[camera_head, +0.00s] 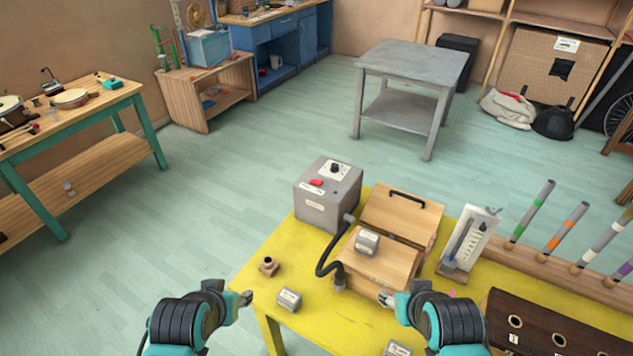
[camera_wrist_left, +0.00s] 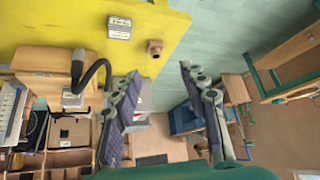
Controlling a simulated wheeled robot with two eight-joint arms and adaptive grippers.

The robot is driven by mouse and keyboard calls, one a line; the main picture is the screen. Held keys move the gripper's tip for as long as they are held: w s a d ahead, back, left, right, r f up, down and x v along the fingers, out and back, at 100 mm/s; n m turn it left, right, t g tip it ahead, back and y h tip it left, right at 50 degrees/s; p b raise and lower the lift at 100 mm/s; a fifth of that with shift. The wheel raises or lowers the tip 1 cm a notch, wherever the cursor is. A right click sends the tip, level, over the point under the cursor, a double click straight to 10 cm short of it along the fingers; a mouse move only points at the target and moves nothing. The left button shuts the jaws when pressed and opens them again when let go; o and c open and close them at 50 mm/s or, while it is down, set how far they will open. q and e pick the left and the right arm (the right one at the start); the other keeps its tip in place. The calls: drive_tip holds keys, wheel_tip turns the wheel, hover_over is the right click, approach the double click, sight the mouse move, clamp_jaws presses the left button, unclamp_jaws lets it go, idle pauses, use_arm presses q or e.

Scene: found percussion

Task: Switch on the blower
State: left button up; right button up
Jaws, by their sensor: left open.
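The blower (camera_head: 315,210) is a grey box on the yellow table, left of the wooden box. Its top carries a red switch (camera_head: 317,183) and a black knob on a white plate (camera_head: 334,168). A black hose (camera_head: 327,257) runs from it to the wooden box. My left gripper (camera_head: 247,298) is open and empty, off the table's left front edge, nearer than the blower and apart from it. Its spread fingers show in the left wrist view (camera_wrist_left: 158,74); one partly hides a grey box there. My right gripper (camera_head: 383,298) is low over the table's front; its jaws are unclear.
The wooden box (camera_head: 375,272) bears a small grey block (camera_head: 367,241). Another grey block (camera_head: 289,299) and a brown fitting (camera_head: 269,266) lie near the left edge. A white gauge board (camera_head: 468,238) and striped tubes (camera_head: 530,213) stand to the right. Floor left of the table is clear.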

use_arm(q)
drive_tip(key=shift+w, duration=0.1)
drive_tip(key=c, duration=0.5)
drive_tip(key=shift+w+r, duration=0.3)
clamp_jaws()
drive_tip(key=w+d+r+m+h+p, duration=0.1)
drive_tip(key=w+d+r, duration=0.2)
drive_tip(key=w, duration=0.6)
drive_tip(key=w+d+r+m+h+p, duration=0.1)
drive_tip(key=w+d+r+h+p, duration=0.15)
drive_tip(key=w, duration=0.65)
drive_tip(key=w+d+r+m+h, duration=0.1)
drive_tip(key=w+d+r+m, duration=0.15)
drive_tip(key=w, duration=0.65)
drive_tip(key=w+d+f+h+p, duration=0.1)
drive_tip(key=w+d+f, duration=0.1)
drive_tip(key=w, duration=0.8)
drive_tip(key=shift+d+f+h, duration=0.2)
drive_tip(key=shift+d+h, duration=0.15)
drive_tip(key=shift+d, duration=0.4)
drive_tip(key=shift+w+m, duration=0.1)
drive_tip(key=shift+m, duration=0.15)
